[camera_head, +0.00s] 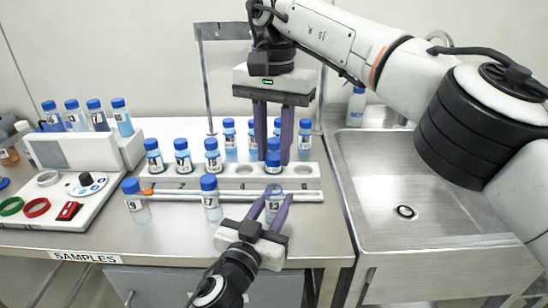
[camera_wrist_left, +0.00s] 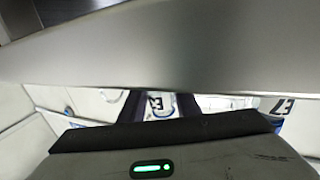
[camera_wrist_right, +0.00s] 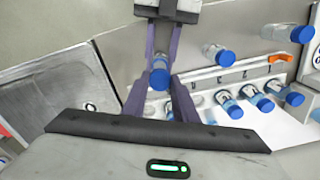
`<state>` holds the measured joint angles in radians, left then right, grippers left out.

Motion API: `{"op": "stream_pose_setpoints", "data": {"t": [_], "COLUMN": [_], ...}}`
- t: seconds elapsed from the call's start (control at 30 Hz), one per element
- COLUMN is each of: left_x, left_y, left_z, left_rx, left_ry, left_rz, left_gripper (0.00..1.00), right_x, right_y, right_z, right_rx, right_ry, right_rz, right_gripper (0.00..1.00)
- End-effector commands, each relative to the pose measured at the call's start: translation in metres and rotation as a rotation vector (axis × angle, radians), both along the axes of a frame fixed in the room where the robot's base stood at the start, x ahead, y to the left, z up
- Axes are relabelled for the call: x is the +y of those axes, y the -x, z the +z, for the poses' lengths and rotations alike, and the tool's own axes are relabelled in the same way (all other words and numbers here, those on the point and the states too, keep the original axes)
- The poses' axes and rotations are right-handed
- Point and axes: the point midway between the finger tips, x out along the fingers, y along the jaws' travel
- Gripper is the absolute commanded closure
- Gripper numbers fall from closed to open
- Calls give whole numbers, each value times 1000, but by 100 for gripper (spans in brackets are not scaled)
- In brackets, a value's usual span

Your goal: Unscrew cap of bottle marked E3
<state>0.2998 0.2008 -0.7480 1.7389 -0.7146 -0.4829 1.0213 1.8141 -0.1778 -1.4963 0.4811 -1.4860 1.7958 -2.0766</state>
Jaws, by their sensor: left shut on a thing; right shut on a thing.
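The bottle marked E3 (camera_head: 273,207) stands upright on the bench in front of the white rack. My left gripper (camera_head: 279,195) is shut on its body from the front. The E3 label (camera_wrist_left: 155,103) also shows in the left wrist view. My right gripper (camera_head: 273,160) points down from above with its purple fingers shut on a blue cap (camera_head: 273,157). In the head view the cap appears above the bottle, with a gap between them. In the right wrist view the cap (camera_wrist_right: 160,79) sits between my right fingers; the bottle's mouth is hard to see.
The white rack (camera_head: 325,182) holds several blue-capped bottles, one right behind the cap. Two capped bottles (camera_head: 210,205) (camera_head: 135,208) stand left of E3. A thin rod (camera_head: 175,196) lies along the rack's front. A steel sink (camera_head: 440,215) is at right.

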Motion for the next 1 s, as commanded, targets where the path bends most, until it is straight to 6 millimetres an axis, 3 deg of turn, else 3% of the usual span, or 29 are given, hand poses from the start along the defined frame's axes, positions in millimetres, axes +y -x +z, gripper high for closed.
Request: {"op": "stream_pose_setpoints", "data": {"t": [0.2, 0.23, 0.37, 0.73, 1.0], "left_x": [0, 0, 0, 2, 20], "left_y": [0, 0, 0, 6, 52], "left_z": [0, 0, 0, 0, -3], "left_rx": [0, 0, 0, 1, 5], "left_ry": [0, 0, 0, 2, 1], "left_rz": [0, 0, 0, -1, 0], "left_gripper": [100, 69, 49, 49, 49], "right_x": [0, 0, 0, 0, 0], "right_y": [0, 0, 0, 0, 0], "right_z": [2, 2, 2, 1, -3], "right_rx": [1, 1, 1, 1, 1], "right_ry": [0, 0, 0, 0, 0], "right_rz": [0, 0, 0, -1, 0], "right_gripper": [100, 100, 100, 100, 100]}}
